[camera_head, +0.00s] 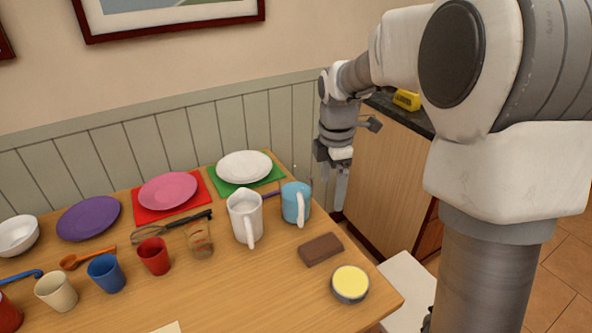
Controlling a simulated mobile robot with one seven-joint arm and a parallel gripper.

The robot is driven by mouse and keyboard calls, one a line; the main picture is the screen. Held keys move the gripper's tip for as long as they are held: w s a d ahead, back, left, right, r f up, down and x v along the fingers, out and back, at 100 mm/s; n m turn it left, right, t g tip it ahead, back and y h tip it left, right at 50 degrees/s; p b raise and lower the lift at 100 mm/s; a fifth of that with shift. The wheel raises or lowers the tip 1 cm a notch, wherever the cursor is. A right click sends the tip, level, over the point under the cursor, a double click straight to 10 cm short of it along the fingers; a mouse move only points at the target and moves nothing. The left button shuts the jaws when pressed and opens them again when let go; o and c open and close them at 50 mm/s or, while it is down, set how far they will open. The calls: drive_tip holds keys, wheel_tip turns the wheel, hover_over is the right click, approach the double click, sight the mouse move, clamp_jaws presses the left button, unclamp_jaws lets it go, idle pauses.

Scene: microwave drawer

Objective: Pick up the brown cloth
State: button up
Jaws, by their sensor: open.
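A small flat brown rectangular piece, which looks like the folded brown cloth (321,249), lies on the wooden table near its right edge. My gripper (327,188) hangs pointing down near the table's back right corner, behind and above the brown cloth. It is open, with nothing seen between its fingers, and is apart from the cloth.
A light blue mug (296,203) and a white pitcher (245,217) stand left of the cloth. A bowl with yellow contents (350,283) sits in front of it. Plates, cups and utensils fill the table's left. A wooden cabinet (385,185) with a dark top stands behind right.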

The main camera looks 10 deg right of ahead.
wheel_tip(320, 180, down, 5)
drive_tip(key=w+n, duration=0.3)
drive_tip(key=b, duration=0.3)
hover_over(321, 245)
drive_tip(key=shift+g, duration=0.4)
drive_tip(key=f, duration=1.2)
drive_tip(key=shift+s+d+f, duration=0.1)
drive_tip(key=shift+d, duration=0.15)
drive_tip(key=shift+a+f+b, duration=0.2)
drive_tip(key=shift+f+b, duration=0.5)
drive_tip(key=shift+f, duration=2.05)
drive_tip(key=shift+r, duration=0.1)
drive_tip(key=c, duration=1.2)
